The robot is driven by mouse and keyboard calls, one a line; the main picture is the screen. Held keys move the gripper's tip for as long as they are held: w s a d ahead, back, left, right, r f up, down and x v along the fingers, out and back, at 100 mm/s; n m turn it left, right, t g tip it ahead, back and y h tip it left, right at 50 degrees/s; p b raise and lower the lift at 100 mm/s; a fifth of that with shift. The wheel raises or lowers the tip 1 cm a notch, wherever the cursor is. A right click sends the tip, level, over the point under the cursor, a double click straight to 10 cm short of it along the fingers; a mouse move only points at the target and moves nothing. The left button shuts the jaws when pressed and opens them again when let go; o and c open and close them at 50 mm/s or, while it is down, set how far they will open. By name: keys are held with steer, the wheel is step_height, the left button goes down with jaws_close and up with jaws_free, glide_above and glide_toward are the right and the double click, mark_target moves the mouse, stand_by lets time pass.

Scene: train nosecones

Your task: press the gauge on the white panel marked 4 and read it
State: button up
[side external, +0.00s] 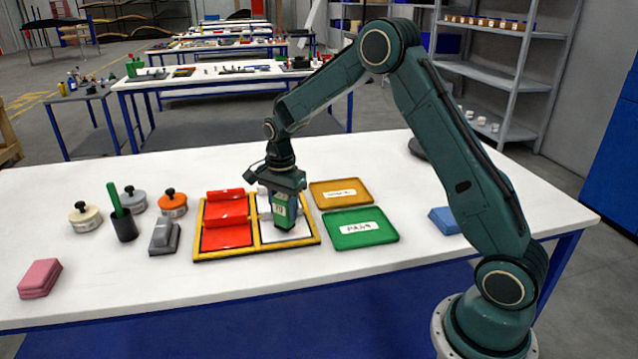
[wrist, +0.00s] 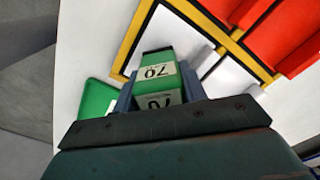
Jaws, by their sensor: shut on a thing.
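My gripper (side external: 283,214) points down over the right half of a yellow frame (side external: 258,252) on the white bench. It is shut on a green gauge (side external: 280,206) with a pale label. In the wrist view the gauge (wrist: 157,58) sits between the two fingers, and its label reads like "70", seen at an angle. Below it is a white panel (side external: 298,229); white panels also show in the wrist view (wrist: 232,78). I cannot tell whether the gauge touches the panel. No number 4 is readable. Red panels (side external: 226,240) fill the frame's left half.
A green tray (side external: 385,232) and an ochre tray (side external: 355,193) lie right of the frame. At left are a grey block (side external: 163,238), a dark cup (side external: 125,229), several knobbed round weights and a pink stack (side external: 39,278). The bench front is clear.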

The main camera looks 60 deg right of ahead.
steer(key=shift+r, duration=3)
